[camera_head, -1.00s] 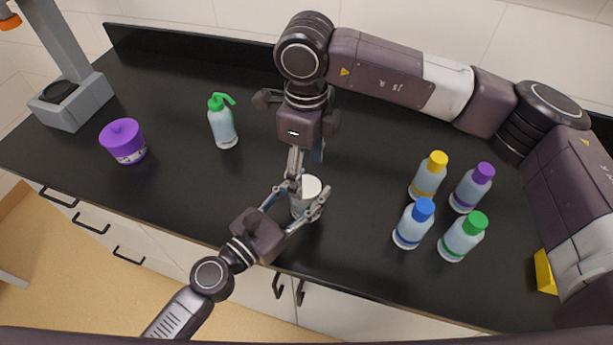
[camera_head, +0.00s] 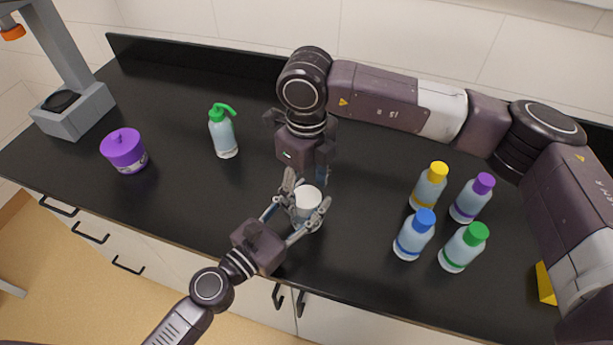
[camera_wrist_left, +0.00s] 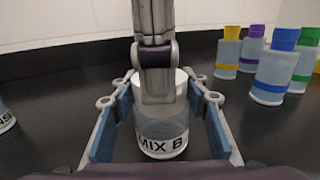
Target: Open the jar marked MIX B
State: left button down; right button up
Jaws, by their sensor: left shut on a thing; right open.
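The jar marked MIX B (camera_wrist_left: 162,140) is clear with a white lid (camera_head: 309,198) and stands upright on the bench. Its label faces the left wrist view. My left gripper (camera_head: 303,218) is shut around the jar's body, one finger on each side. My right gripper (camera_head: 305,182) is open and points down at the lid from above. In the left wrist view, a finger of the right gripper (camera_wrist_left: 157,75) hangs in front of the lid and hides its middle. I cannot tell whether it touches the lid.
Bottles with yellow (camera_head: 429,187), purple (camera_head: 471,198), blue (camera_head: 414,236) and green (camera_head: 463,248) caps stand right of the jar. A green-topped wash bottle (camera_head: 223,135) and a purple-lidded pot (camera_head: 124,152) stand left. A grey stand (camera_head: 75,112) is at far left. The black bench (camera_head: 180,190) is clear between.

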jog(key=shift+f, duration=0.5)
jog(key=c, duration=1.3)
jog(key=shift+o, duration=0.4)
jog(key=shift+n, duration=1.8)
jog(key=o, duration=1.3)
jog(key=shift+r, duration=0.15)
